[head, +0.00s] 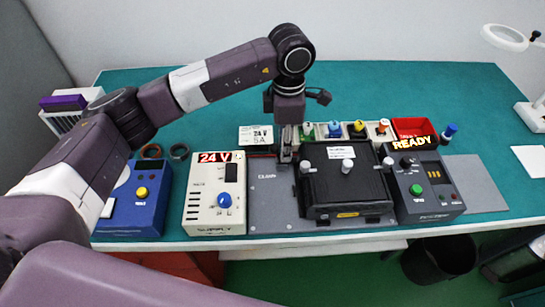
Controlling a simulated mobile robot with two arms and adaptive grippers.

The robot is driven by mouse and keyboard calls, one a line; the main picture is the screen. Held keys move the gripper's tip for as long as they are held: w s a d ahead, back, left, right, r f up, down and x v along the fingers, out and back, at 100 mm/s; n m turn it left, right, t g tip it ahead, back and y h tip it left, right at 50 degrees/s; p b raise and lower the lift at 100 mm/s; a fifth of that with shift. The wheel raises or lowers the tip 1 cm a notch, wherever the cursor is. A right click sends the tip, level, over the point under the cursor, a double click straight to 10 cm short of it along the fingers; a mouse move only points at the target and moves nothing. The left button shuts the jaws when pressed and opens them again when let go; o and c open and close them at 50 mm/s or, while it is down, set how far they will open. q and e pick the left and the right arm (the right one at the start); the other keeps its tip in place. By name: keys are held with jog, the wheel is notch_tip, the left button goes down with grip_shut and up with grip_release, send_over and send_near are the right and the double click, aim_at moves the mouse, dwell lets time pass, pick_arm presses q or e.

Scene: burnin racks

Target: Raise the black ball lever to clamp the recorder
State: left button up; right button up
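The recorder (349,187) is a flat black case with a white label on its top, lying on a grey fixture plate (272,211) in the middle of the table. Light grey round knobs stand at its left, middle and right. My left gripper (286,153) points down at the back left corner of the recorder, beside the plate's back edge. Its fingers are small and partly merge with metal parts there, so I cannot tell whether they are open or shut. I cannot make out the black ball lever; it may be hidden by the gripper. My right gripper is out of view.
A cream power supply (215,218) showing 24 V and a blue box (138,210) stand left of the plate. The teal table's back (400,85) is clear.

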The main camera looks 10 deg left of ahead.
pick_arm(q)
notch_tip(320, 180, up, 9)
jog(key=p, duration=0.3)
jog(key=shift+p, duration=0.3)
dwell(0.4)
dwell(0.3)
